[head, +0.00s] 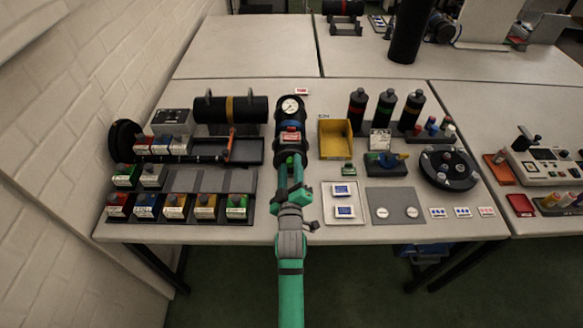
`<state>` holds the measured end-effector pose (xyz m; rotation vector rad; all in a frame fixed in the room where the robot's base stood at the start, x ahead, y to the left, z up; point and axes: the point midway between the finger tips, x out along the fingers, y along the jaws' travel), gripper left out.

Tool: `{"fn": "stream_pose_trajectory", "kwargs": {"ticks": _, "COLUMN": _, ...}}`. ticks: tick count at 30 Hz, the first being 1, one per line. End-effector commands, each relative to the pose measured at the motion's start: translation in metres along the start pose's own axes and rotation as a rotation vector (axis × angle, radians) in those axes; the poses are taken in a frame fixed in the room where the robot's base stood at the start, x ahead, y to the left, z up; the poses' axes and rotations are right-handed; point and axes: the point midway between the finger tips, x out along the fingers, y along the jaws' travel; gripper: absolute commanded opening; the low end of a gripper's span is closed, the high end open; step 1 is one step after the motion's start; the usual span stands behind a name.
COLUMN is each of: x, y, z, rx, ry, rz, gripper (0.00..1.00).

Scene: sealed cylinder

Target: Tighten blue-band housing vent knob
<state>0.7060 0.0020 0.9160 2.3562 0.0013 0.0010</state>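The blue-band housing (281,127) is a black cylinder lying lengthwise near the middle of the table, with a white-faced gauge (290,106) on its far end. A blue band shows around it, with a red and white label (291,137) just nearer to me. My green arm reaches in from the front. My gripper (291,164) is at the near end of the housing. It covers that end, so I cannot make out the vent knob, whether the gripper touches it, or whether the fingers are open or shut.
A yellow bin (336,139) stands close on the right. On the left are a yellow-band cylinder (231,110) and a dark tray (248,151) with an orange-handled tool (229,143). Racks of coloured blocks stand at front left. Banded bottles (385,108) and a round carousel (448,169) stand right.

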Motion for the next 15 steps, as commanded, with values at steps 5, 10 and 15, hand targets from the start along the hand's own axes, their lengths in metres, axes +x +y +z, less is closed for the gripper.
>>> {"fn": "stream_pose_trajectory", "kwargs": {"ticks": 5, "x": -0.0002, "y": -0.0001, "z": 0.0001, "rx": 0.0, "ry": 0.0, "rz": 0.0, "gripper": 0.13}}
{"fn": "stream_pose_trajectory", "kwargs": {"ticks": 10, "x": -0.0003, "y": 0.002, "z": 0.0023, "rx": 0.0, "ry": -0.002, "rz": 0.001, "gripper": 0.0}}
{"fn": "stream_pose_trajectory", "kwargs": {"ticks": 15, "x": -0.0002, "y": 0.0007, "z": 0.0011, "rx": 0.017, "ry": -0.002, "rz": 0.001, "gripper": 0.0}}
